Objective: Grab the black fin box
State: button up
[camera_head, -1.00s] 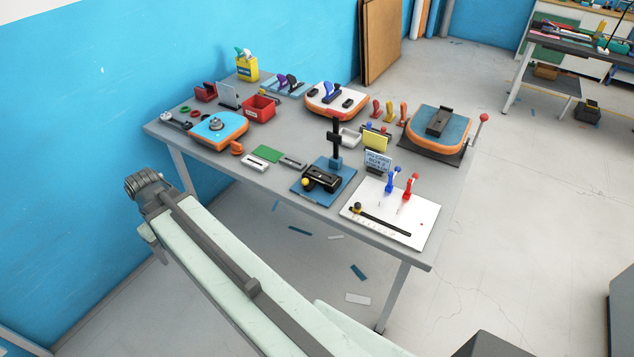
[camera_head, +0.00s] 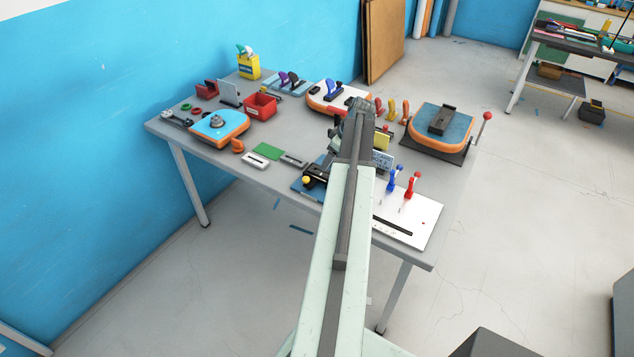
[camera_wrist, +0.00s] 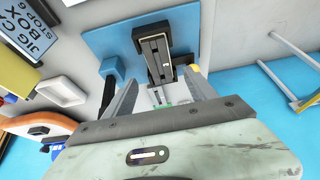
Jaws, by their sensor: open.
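The black fin box (camera_wrist: 155,57) is a long slotted black box on a blue jig plate (camera_wrist: 101,39); dark blocks flank it in the wrist view. In the head view, the fin box (camera_head: 315,174) is partly covered by my arm, with a yellow knob (camera_head: 306,180) beside it. My gripper (camera_wrist: 163,92) is open and empty. In the wrist view its two fingers frame the near end of the fin box, apart from it. How high they are above it is hard to tell. My arm hides the fingers in the head view.
Red (camera_head: 410,194) and blue (camera_head: 394,180) clamps stand on a white board (camera_head: 425,222). Another black box (camera_head: 441,119) sits on an orange-edged board.

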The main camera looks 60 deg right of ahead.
aim_at(323, 173)
jog(key=b+x, duration=0.3)
jog(key=x, duration=0.1)
jog(key=b+x, duration=0.3)
jog(key=shift+d+f, duration=0.1)
jog(key=shift+f, duration=0.35)
jog(key=shift+r, duration=0.2)
grip_shut()
